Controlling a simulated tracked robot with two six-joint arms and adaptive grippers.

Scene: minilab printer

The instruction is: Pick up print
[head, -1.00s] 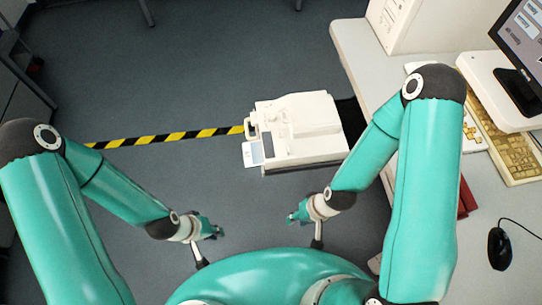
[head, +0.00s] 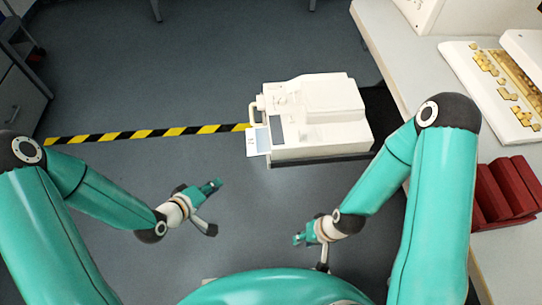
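The white minilab printer (head: 315,115) stands right of the middle in the head view. A pale print (head: 257,141) sticks out at its left front corner. My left gripper (head: 214,207) is left of and nearer than the print, well apart from it, with its fingers spread and nothing between them. My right gripper (head: 309,252) is below the printer in the picture, apart from it; its fingers are small and partly hidden, and nothing shows in them.
A light desk (head: 400,50) runs along the right, with a keyboard-like panel (head: 505,85) and dark red blocks (head: 502,192) on it. A yellow-black floor stripe (head: 150,134) leads to the printer. A grey cabinet (head: 18,95) is at the far left. The floor between is clear.

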